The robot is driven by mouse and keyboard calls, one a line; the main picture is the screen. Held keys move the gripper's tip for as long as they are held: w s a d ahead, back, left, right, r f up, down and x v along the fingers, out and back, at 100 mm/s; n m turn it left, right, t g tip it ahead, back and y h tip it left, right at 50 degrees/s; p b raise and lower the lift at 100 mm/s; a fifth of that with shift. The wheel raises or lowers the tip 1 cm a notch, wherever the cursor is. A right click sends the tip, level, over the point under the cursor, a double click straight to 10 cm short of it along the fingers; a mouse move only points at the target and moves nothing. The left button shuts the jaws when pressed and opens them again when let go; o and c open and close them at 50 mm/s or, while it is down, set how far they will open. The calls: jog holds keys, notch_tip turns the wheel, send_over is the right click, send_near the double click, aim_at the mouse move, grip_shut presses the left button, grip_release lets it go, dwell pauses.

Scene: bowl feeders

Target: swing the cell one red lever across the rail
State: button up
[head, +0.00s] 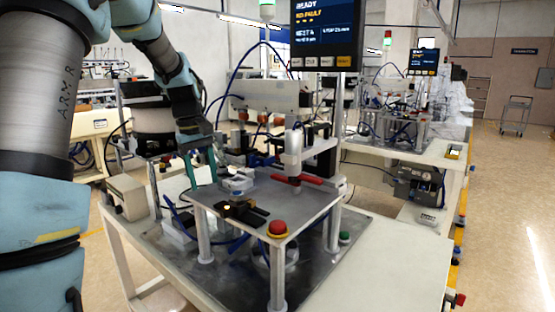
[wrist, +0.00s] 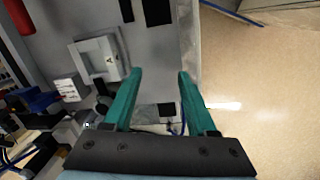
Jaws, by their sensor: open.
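The red lever (head: 312,180) lies across the raised grey plate of the nearest cell, beside a grey vertical cylinder. A red elongated part (wrist: 18,16) at the top left corner of the wrist view looks like the same lever, cut off by the frame. My gripper (head: 202,178) is at the left edge of the plate, apart from the lever, with its teal fingers pointing down. In the wrist view my gripper (wrist: 160,73) shows both fingers spread with nothing between them. I cannot clearly tell the rail in either view.
A red stop button (head: 278,228) stands at the plate's front corner, near a black clamp-like fitting (head: 242,211). A white-grey block (head: 236,181) sits close right of my gripper. A monitor (head: 327,35) hangs above the cell. The floor at right is open.

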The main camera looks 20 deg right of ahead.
jog(key=shift+n+g+h, duration=0.3)
jog(key=shift+n+g, duration=0.5)
jog(key=shift+g, duration=0.1)
jog(key=w+d+r, duration=0.1)
jog(key=d, duration=0.2)
jog(key=w+d+r, duration=0.1)
jog(key=d+r, duration=0.1)
jog(key=d, duration=0.2)
jog(key=w+d+r+p, duration=0.1)
jog(key=d+r, duration=0.1)
jog(key=d, duration=0.2)
jog(key=shift+w, duration=0.1)
jog(key=n+g, duration=0.1)
jog(key=g, duration=0.1)
send_near(279, 176)
jog(key=p+x, duration=0.2)
jog(key=x, duration=0.6)
jog(key=shift+w+p, duration=0.1)
jog(key=shift+p, duration=0.25)
jog(key=shift+c, duration=0.4)
jog(key=shift+r, duration=0.1)
grip_shut()
